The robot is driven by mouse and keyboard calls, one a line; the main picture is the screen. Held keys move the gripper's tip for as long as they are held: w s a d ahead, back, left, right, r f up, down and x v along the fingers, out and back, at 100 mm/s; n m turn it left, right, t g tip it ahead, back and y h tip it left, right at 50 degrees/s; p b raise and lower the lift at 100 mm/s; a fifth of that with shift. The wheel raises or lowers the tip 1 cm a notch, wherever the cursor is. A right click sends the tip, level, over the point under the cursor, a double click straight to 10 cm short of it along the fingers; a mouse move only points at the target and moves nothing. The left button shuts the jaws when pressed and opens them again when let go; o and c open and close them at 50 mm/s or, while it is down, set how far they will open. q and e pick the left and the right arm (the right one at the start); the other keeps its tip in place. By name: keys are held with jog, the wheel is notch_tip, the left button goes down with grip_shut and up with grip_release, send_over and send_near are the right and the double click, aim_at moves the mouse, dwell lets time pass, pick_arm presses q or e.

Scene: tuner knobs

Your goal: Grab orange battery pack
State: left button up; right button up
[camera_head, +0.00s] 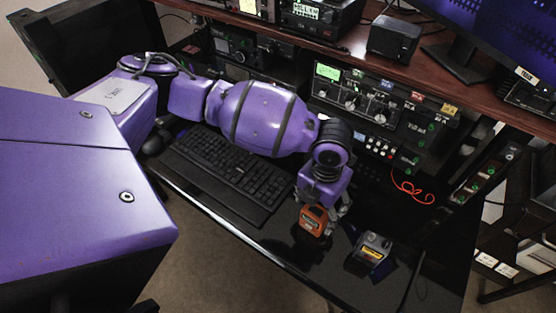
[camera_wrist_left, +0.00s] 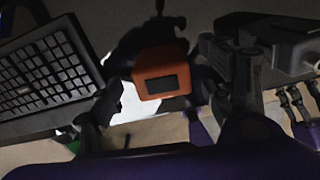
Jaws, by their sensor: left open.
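The orange battery pack (camera_head: 312,222) sits at the front edge of the black desk, directly below my left gripper (camera_head: 321,206). In the left wrist view the orange battery pack (camera_wrist_left: 160,72) shows a dark rectangular panel on its face and lies between the two fingers of my left gripper (camera_wrist_left: 158,92). The fingers are open, one on each side of the pack. I cannot tell whether either finger touches it.
A grey box with a yellow label (camera_head: 370,252) stands just right of the pack. A black keyboard (camera_head: 228,172) lies to the left. An orange cable (camera_head: 412,190) and radio equipment (camera_head: 372,108) are behind. The desk's front edge (camera_head: 240,238) is close.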

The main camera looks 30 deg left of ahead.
pick_arm(q)
jog(key=f, duration=0.6)
jog(key=shift+s, duration=0.25)
jog(key=c, duration=1.5)
